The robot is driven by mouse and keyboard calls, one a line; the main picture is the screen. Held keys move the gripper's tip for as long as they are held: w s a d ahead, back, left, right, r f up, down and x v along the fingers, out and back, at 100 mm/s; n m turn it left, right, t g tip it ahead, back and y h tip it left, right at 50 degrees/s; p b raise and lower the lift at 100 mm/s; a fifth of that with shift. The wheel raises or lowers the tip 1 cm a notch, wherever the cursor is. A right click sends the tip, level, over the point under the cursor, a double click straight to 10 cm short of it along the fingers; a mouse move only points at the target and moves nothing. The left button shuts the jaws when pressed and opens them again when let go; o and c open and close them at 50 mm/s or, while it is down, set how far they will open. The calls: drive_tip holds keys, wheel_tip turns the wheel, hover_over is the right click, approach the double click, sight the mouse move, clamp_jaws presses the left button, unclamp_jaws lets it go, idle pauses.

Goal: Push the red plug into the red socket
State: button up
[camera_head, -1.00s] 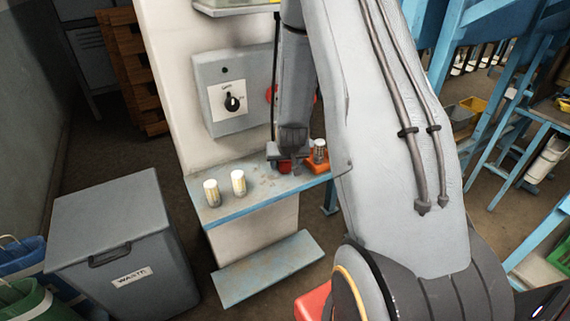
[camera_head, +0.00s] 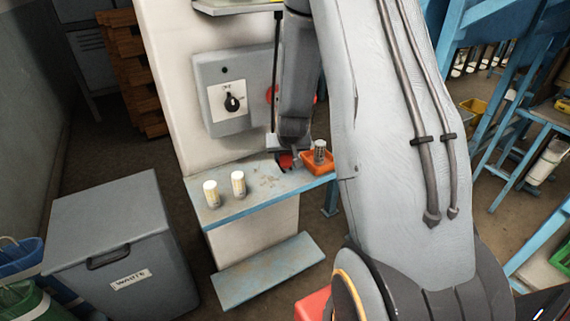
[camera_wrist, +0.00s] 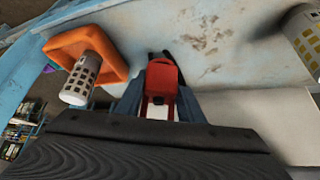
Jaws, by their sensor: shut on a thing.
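The red plug (camera_wrist: 162,76) is between the fingers of my gripper (camera_wrist: 157,104) in the wrist view. My gripper is shut on it, above or at the blue-edged shelf; the gap to the shelf cannot be told. In the head view the plug (camera_head: 286,161) shows as a small red patch below my gripper (camera_head: 286,148). A red round part (camera_head: 270,95) on the white column, right of the grey switch box, is mostly hidden by my arm; I cannot tell whether it is the red socket. No socket opening is visible.
An orange tray (camera_head: 318,169) with a grey perforated cylinder (camera_head: 319,151) stands close right of my gripper on the shelf (camera_head: 240,209). Two pale cylinders stand on the shelf's left. The grey switch box (camera_head: 230,92) is on the column. A waste bin (camera_head: 120,245) stands left.

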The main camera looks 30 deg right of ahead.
wheel_tip(320, 180, up, 7)
idle(0.3)
drive_tip(key=a+b, duration=0.3)
drive_tip(key=a, duration=1.4)
drive_tip(key=shift+s+n, duration=0.4)
drive_tip(key=shift+s, duration=0.05)
drive_tip(key=shift+a, duration=0.1)
